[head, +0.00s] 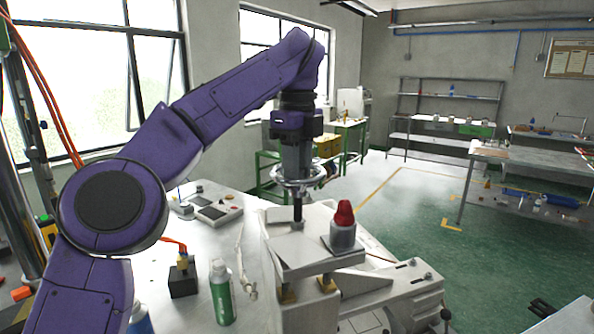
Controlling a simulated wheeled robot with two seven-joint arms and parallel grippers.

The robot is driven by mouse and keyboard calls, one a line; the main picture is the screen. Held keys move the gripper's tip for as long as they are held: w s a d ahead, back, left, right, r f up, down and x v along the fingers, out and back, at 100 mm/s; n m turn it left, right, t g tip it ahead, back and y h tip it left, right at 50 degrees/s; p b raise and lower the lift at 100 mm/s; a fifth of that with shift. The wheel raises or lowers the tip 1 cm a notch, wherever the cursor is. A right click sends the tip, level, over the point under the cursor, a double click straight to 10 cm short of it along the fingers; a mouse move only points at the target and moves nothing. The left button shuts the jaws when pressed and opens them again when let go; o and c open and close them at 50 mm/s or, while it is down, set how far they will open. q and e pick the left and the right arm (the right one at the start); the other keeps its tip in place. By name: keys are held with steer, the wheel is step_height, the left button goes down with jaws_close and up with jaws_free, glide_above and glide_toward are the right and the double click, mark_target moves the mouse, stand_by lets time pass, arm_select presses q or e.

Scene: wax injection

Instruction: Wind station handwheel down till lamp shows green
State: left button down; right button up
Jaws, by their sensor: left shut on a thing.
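The station (315,258) is a pale grey machine with a flat top plate, standing at the table's right side. A silvery ring at the top of its dark upright screw (297,213) looks like the handwheel (284,182). My left gripper (298,180) reaches down onto the handwheel from above and is shut on it. Its fingertips are mostly hidden by the wheel and the gripper body. A dark grey bottle with a red cap (343,226) stands upright on the plate, right of the screw. I cannot make out a lit lamp. My right gripper is not in view.
A green and white bottle (222,292) and a black block with a brass fitting (183,277) stand on the table left of the station. A grey boxed device (219,210) lies farther back. Open green floor (450,250) lies to the right.

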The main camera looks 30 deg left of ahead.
arm_select(q)
steer(key=n+b, duration=0.1)
steer(key=n, duration=0.4)
steer(key=shift+r+n, duration=0.1)
steer(key=shift+n, duration=0.2)
steer(key=shift+r+n, duration=0.1)
steer(key=shift+n, duration=2)
steer(key=c, duration=1.1)
jaws_free()
steer(key=shift+o, duration=1.1)
